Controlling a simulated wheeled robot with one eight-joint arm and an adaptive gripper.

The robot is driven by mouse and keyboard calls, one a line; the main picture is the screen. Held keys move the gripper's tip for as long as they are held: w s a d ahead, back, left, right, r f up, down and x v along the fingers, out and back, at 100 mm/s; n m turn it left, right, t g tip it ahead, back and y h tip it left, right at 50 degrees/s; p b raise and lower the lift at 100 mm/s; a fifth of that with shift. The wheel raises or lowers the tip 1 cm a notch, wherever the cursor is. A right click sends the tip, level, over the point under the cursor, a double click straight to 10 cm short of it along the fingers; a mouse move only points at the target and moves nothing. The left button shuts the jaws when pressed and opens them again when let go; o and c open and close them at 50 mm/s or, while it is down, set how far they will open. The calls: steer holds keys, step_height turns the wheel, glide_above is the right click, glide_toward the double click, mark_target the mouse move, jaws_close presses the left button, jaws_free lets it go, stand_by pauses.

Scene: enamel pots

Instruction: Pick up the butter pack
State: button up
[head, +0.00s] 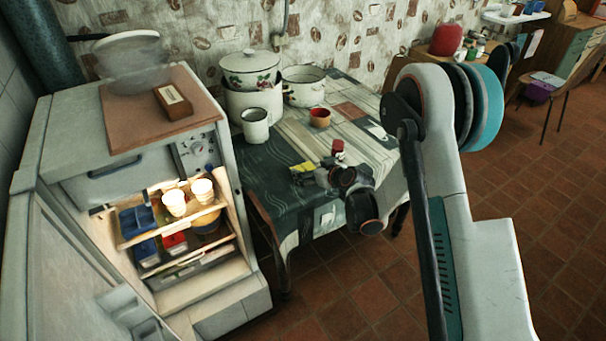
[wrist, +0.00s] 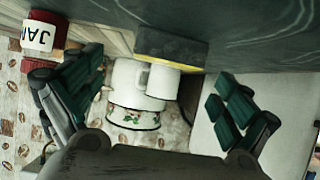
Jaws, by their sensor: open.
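What looks like the butter pack, a small yellow block (head: 302,167), lies on the cloth-covered table (head: 270,190) near its front. In the wrist view, which is upside down, the block (wrist: 172,46) has a yellow edge and a dark, shaded face. It lies ahead of my gripper (wrist: 157,80), between the lines of the two green-padded fingers, which are wide apart with nothing between them. In the head view my gripper (head: 325,176) is low over the table, just right of the block. Its fingers partly hide that spot.
A red-and-white jam jar (wrist: 41,35) stands close beside the block; it also shows in the head view (head: 338,148). A white mug (head: 255,125), red bowl (head: 320,117) and enamel pots (head: 303,88) stand behind. An open fridge (head: 75,165) is left.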

mark_target(303, 168)
steer(key=x, duration=0.1)
steer(key=b+x, duration=0.1)
steer(key=x, duration=0.1)
steer(key=b+x, duration=0.1)
steer(key=shift+s+a+f, duration=0.1)
steer(key=shift+a+f, duration=0.2)
steer(key=shift+a, duration=0.15)
steer(key=shift+w+a+f, duration=0.1)
steer(key=shift+w+a, duration=0.1)
steer(key=shift+w, duration=0.15)
steer(key=c, duration=1.3)
